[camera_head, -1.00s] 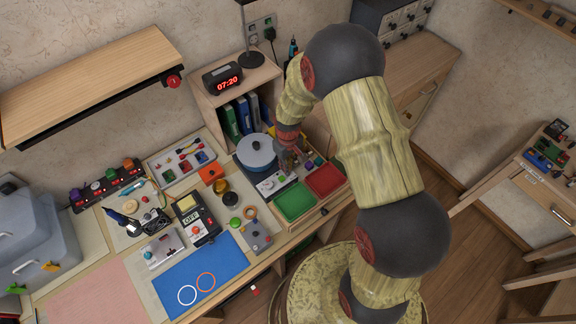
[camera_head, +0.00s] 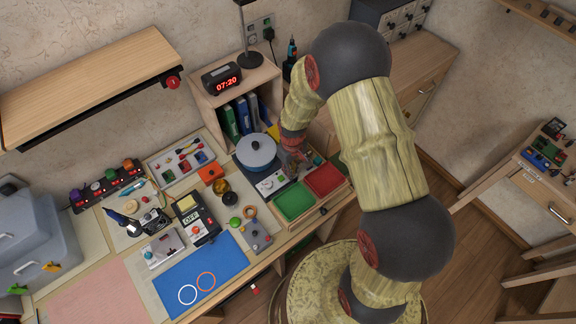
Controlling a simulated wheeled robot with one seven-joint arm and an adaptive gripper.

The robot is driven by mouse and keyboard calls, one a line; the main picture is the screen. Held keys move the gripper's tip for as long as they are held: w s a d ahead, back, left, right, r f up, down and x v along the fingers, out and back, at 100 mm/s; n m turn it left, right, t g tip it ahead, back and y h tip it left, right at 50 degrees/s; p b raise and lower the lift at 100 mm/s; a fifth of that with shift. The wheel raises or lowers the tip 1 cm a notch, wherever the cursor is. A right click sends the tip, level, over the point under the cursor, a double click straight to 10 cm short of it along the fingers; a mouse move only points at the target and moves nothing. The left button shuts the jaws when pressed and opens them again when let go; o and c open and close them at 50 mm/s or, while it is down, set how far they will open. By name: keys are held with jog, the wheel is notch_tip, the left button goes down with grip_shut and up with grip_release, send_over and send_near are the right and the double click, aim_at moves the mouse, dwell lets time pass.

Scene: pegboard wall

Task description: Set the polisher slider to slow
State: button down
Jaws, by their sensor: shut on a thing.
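The polisher appears to be the machine with a round blue-grey drum (camera_head: 256,151) on the desk, below the shelf with folders. Its light front panel (camera_head: 271,184) carries a dark knob and small controls, too small to read. My gripper (camera_head: 288,168) points down at the right part of this panel, just right of the drum. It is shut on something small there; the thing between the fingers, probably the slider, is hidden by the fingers.
A green tray (camera_head: 294,202) and a red tray (camera_head: 324,179) lie just in front and to the right of my gripper. A blue mat (camera_head: 201,274) with two rings lies at the front.

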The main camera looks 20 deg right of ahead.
jog(key=c, duration=2.1)
grip_release()
jog(key=shift+s+d, duration=0.1)
jog(key=shift+s, duration=0.15)
jog(key=shift+w+r, duration=0.1)
jog(key=shift+r, duration=0.3)
notch_tip(320, 180, up, 11)
jog(key=shift+r, duration=0.1)
